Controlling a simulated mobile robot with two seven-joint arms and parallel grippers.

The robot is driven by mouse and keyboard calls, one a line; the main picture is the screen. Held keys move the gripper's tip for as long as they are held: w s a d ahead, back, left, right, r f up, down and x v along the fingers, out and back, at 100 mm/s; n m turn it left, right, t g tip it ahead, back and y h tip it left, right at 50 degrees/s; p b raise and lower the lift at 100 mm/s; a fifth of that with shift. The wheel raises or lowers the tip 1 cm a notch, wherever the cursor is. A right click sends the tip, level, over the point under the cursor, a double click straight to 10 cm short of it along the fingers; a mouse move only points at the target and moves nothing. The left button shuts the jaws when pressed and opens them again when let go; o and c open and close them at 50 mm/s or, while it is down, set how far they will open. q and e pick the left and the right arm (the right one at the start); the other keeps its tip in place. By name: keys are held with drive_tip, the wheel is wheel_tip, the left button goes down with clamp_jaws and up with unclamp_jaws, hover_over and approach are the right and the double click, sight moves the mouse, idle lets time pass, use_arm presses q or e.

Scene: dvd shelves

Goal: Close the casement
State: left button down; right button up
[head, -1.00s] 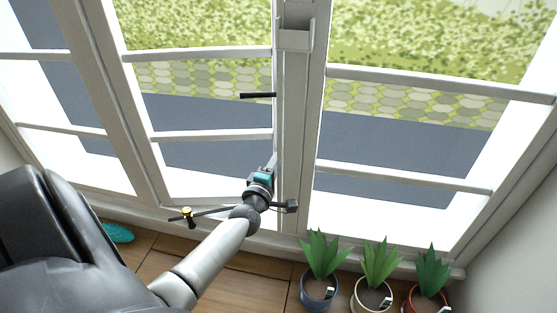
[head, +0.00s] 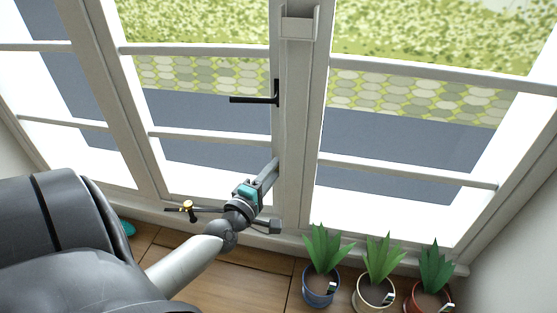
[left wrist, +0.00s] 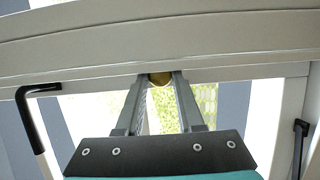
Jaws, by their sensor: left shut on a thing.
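The casement (head: 205,135) is the middle white-framed pane, with a black L-shaped handle (head: 262,98) on its right stile. The handle also shows at the left in the left wrist view (left wrist: 33,105). The stile lies close beside the fixed post; I cannot tell whether a narrow gap is left. My left gripper (head: 270,172) is at the lower part of this stile. In the left wrist view its fingers (left wrist: 158,84) are on either side of a small brass-coloured knob (left wrist: 160,78) at the white frame. The fingertips partly hide the knob. My right gripper is not in view.
Three potted plants (head: 322,250) stand on the wooden surface (head: 245,288) to the right of my left arm. A dark bar with a brass-coloured knob (head: 187,207) lies left of my wrist. A teal object (head: 127,228) is partly hidden by my arm.

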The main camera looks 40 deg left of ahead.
use_arm(q)
drive_tip(key=v, duration=0.3)
drive_tip(key=shift+s+d+f, duration=0.1)
drive_tip(key=shift+s, duration=0.3)
drive_tip(key=c, duration=1)
unclamp_jaws()
drive_tip(key=o, duration=0.3)
drive_tip(key=shift+s, duration=0.3)
drive_tip(key=shift+o, duration=0.8)
drive_tip(key=shift+w+d, duration=0.1)
drive_tip(key=shift+w, duration=0.05)
drive_tip(key=v, duration=1.5)
drive_tip(key=shift+d+p, duration=0.15)
drive_tip(key=shift+p, duration=0.2)
